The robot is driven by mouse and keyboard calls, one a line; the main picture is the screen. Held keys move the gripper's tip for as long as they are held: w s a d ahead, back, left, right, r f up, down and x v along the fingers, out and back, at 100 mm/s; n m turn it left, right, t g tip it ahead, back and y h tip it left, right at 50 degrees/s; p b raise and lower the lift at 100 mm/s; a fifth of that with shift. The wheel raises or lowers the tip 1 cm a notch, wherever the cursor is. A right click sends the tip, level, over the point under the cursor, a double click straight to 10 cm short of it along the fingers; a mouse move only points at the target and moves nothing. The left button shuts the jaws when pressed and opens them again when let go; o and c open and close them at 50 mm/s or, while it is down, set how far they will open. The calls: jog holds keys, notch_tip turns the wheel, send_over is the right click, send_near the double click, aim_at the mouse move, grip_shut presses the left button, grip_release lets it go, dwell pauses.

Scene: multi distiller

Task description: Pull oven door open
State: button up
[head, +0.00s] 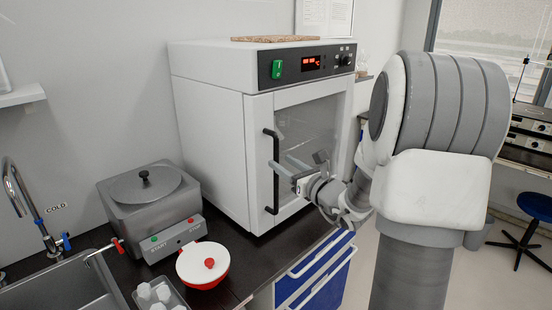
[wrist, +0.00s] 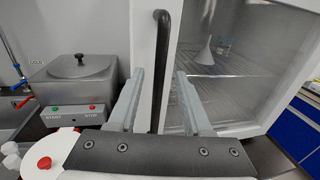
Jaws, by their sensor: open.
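The oven (head: 210,100) is a white box on the dark bench, with its glass-windowed door (head: 305,130) facing right in the head view. The door looks closed. Its black vertical bar handle (head: 275,185) is on the door's left side. My gripper (head: 283,168) is in front of the door at about the handle's mid-height. In the wrist view my gripper (wrist: 160,75) is open, with one grey finger on each side of the handle (wrist: 161,60). I cannot tell whether either finger touches it. A funnel (wrist: 206,52) shows inside through the glass.
A grey lidded bath (head: 150,200) with start and stop buttons stands left of the oven. A sink (head: 75,285) is at left. Blue drawers (head: 318,270) are below the bench.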

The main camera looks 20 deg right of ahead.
aim_at(278, 160)
jog(key=shift+w+a, duration=0.15)
jog(key=shift+w, duration=0.85)
jog(key=shift+w+a, duration=0.15)
jog(key=shift+w, duration=0.85)
grip_shut()
